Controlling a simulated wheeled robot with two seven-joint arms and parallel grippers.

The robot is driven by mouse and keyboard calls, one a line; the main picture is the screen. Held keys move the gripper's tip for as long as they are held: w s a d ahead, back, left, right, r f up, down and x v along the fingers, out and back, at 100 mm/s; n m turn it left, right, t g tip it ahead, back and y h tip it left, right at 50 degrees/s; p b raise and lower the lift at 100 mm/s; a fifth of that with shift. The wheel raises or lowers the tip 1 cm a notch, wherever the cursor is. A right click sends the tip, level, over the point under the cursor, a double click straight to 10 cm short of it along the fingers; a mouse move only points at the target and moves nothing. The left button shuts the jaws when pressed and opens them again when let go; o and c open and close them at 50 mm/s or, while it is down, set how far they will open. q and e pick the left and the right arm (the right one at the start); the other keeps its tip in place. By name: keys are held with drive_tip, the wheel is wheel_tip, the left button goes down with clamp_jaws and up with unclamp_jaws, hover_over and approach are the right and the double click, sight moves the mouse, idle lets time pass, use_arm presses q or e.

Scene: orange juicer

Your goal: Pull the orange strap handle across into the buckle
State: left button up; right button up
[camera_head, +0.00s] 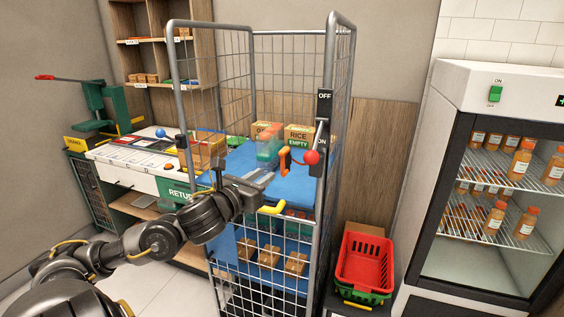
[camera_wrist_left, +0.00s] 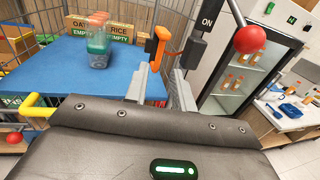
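The orange strap handle (camera_head: 285,160) is at the right front post of the wire cage trolley (camera_head: 328,80). It also shows in the left wrist view (camera_wrist_left: 160,44), bent at the top, with its lower end seen between my finger tips. A dark block (camera_wrist_left: 193,50), possibly the buckle, is just right of it. My left gripper (camera_head: 266,178) is open, its fingers pointing at the handle from the front left. In the left wrist view the two grey fingers (camera_wrist_left: 161,72) stand apart. I cannot tell whether they touch the handle. My right gripper is in neither view.
A red knob (camera_head: 311,157) and an ON/OFF plate (camera_head: 324,102) are close beside the handle. A yellow handle (camera_head: 270,209) is below my gripper. Boxes (camera_head: 301,134) and a clear green container (camera_head: 268,150) stand on the blue shelf. A fridge (camera_head: 480,180) is at right.

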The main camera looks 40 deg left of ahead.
sight(282, 163)
use_arm(q)
drive_tip(key=shift+w+a+p, duration=0.25)
drive_tip(key=shift+w+p, duration=0.5)
drive_tip(key=shift+w, duration=1)
drive_tip(key=shift+w+a+p, duration=0.2)
drive_tip(key=shift+w+p, duration=0.6)
drive_tip(key=shift+w, duration=0.9)
drive_tip(key=shift+w+a+p, duration=0.25)
drive_tip(key=shift+w+p, duration=0.5)
drive_tip(key=shift+w, duration=1)
clamp_jaws()
